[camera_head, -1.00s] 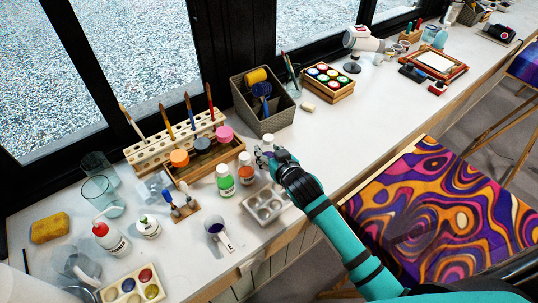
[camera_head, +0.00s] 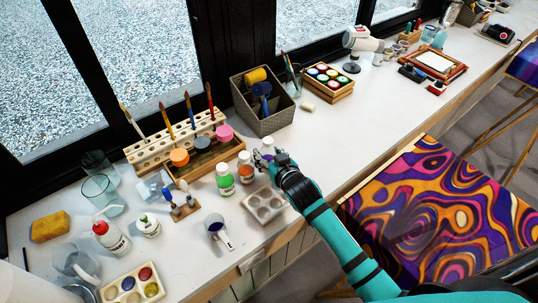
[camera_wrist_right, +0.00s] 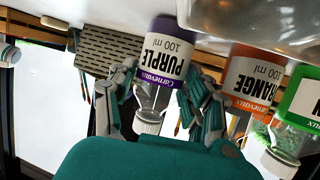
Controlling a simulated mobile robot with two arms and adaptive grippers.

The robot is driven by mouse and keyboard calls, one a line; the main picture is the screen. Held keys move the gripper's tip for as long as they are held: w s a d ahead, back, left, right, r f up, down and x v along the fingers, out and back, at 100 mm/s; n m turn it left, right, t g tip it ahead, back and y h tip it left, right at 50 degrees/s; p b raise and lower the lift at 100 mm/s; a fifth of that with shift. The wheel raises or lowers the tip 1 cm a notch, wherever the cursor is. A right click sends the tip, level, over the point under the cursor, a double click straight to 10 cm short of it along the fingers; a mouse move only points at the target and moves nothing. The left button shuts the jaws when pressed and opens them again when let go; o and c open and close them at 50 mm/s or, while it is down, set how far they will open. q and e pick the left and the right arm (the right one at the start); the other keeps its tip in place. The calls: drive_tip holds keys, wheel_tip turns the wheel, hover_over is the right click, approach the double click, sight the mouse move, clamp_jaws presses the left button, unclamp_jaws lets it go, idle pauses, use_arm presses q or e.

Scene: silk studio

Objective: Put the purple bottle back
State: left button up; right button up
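The purple bottle (camera_wrist_right: 166,55), with a purple band and a PURPLE label, shows in the right wrist view between the two fingers of my right gripper (camera_wrist_right: 160,95). The right-hand finger overlaps its edge; I cannot tell whether both fingers press on it. The wrist picture is upside down, with the bottle's white cap (camera_wrist_right: 148,122) low in it. In the head view my right gripper (camera_head: 272,158) is at the right end of the bottle row, beside the orange bottle (camera_head: 246,167), and hides most of the purple bottle. My left gripper is not in view.
The green bottle (camera_head: 225,179) stands left of the orange one. The counter to the right (camera_head: 345,125) is clear.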

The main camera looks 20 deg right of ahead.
drive_tip(key=shift+o, duration=1.1)
drive_tip(key=shift+s+f, duration=0.35)
drive_tip(key=shift+f, duration=0.5)
drive_tip(key=shift+r, duration=0.2)
drive_tip(key=v, duration=0.4)
drive_tip(key=r+v, duration=0.1)
drive_tip(key=v, duration=0.7)
drive_tip(key=shift+w+d+r, duration=0.1)
drive_tip(key=shift+w+r, duration=0.3)
